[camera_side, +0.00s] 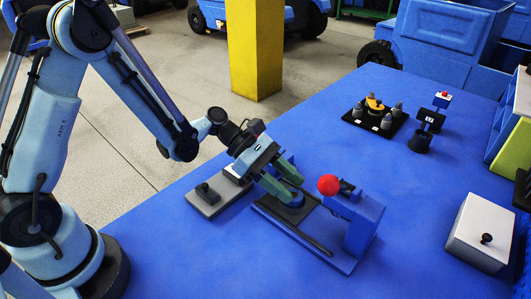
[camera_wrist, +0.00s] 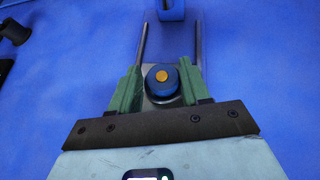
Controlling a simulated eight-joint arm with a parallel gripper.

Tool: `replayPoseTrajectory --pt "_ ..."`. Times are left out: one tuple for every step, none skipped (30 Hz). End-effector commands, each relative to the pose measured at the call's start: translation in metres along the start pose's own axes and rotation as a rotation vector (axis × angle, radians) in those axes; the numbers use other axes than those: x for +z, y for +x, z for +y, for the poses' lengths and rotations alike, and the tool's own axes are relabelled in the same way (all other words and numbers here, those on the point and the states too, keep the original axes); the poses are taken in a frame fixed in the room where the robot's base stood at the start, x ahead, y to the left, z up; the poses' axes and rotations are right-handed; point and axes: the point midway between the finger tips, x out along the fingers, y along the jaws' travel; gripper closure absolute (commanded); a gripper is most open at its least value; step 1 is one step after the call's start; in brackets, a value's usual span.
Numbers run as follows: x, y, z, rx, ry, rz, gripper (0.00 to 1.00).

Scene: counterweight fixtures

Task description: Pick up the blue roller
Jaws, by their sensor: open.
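The blue roller (camera_wrist: 158,88) is a short round piece with a yellow-orange centre, seated on a grey plate. In the wrist view it lies between the two green fingers of my gripper (camera_wrist: 161,76), with small gaps at its sides. My gripper is open and holds nothing. In the side view my gripper (camera_side: 289,190) reaches down to the roller (camera_side: 291,201), and the fingers partly hide it. The roller sits at the near end of a blue fixture (camera_side: 345,262) with a dark slotted plate and an upright block.
A red ball (camera_side: 328,185) sits on an arm atop the upright block, close to the fingers. A grey block with a black knob (camera_side: 207,194) is at left. A white box (camera_side: 481,232) is at right. A black tray of pegs (camera_side: 375,117) stands behind. The front table area is clear.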

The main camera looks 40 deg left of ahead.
Motion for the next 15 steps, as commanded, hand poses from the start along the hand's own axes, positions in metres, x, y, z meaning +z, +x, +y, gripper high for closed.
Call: replayPoseTrajectory --pt "0.0000 -0.0002 0.0000 0.000 0.000 0.000 0.54" --pt "0.0000 -0.0002 0.0000 0.000 0.000 0.000 0.55" --pt "0.0000 -0.0003 -0.0001 0.000 0.000 0.000 0.61" --pt "0.0000 -0.0003 -0.0001 0.000 0.000 0.000 0.66" --pt "-0.0001 -0.0004 -0.0001 0.000 0.000 0.000 0.70" --pt "0.0000 -0.0004 -0.0001 0.000 0.000 0.000 0.77" --pt "0.0000 -0.0004 -0.0001 0.000 0.000 0.000 0.81" --pt "0.0000 -0.0004 -0.0001 0.000 0.000 0.000 0.86" --pt "0.0000 -0.0005 -0.0001 0.000 0.000 0.000 0.92" --pt "0.0001 -0.0005 -0.0001 0.000 0.000 -0.001 0.92" --pt "0.0001 -0.0005 -0.0001 0.000 0.000 -0.001 0.92" --pt "0.0001 -0.0005 -0.0001 0.000 0.000 -0.001 0.92" --pt "0.0001 -0.0005 -0.0001 0.000 0.000 -0.001 0.92" --pt "0.0001 -0.0005 -0.0001 0.000 0.000 -0.001 0.92" --pt "0.0002 -0.0006 -0.0001 0.000 0.001 -0.001 0.92"
